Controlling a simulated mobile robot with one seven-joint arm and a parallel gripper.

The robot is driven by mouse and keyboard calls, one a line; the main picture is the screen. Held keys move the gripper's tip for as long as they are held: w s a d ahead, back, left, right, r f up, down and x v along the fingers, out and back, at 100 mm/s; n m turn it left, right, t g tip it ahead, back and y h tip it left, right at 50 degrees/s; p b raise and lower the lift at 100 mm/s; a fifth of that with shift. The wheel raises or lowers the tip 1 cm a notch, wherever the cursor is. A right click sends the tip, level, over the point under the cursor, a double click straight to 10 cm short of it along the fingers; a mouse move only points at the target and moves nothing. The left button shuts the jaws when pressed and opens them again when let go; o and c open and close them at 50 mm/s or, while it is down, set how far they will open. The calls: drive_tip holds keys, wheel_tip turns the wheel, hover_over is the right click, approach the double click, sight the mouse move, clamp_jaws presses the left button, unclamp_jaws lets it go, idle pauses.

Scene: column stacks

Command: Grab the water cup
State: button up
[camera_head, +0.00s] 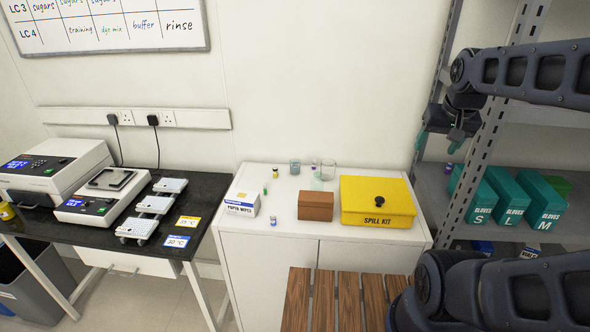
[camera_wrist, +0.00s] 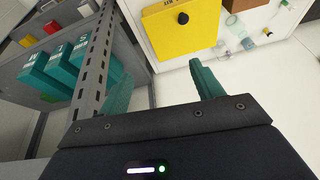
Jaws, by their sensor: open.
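Small glass vessels stand at the back of the white cabinet. One is a short cup with bluish-grey contents (camera_head: 295,167); another is a wider clear glass (camera_head: 328,171). A pale greenish vessel (camera_head: 316,182) stands just in front of them. I cannot tell for sure which is the water cup. Glassware also shows small at the upper right of the wrist view (camera_wrist: 247,43). My gripper (camera_head: 438,143) is open and empty, with teal fingers, by the shelf rack at the right. It is well apart from the glasses. Its fingers also show in the wrist view (camera_wrist: 162,84).
A yellow spill kit box (camera_head: 377,205) and a brown box (camera_head: 315,206) stand in front of the glasses. A wipes box (camera_head: 243,203) and small vials are left of them. A grey rack post (camera_head: 490,130) and glove boxes (camera_head: 510,195) are close to my gripper.

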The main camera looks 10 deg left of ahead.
drive_tip(key=w+a+r+m+g, duration=0.1)
drive_tip(key=w+a+m, duration=0.45)
drive_tip(key=w, duration=0.75)
drive_tip(key=m+g, duration=0.3)
drive_tip(key=m, duration=1.1)
hover_over(295, 166)
drive_tip(key=w, duration=0.2)
wheel_tip(295, 166, down, 24)
wheel_tip(295, 166, down, 11)
drive_tip(key=shift+w+a+r, duration=0.1)
drive_tip(key=shift+w+r, duration=0.05)
drive_tip(key=c, duration=1.1)
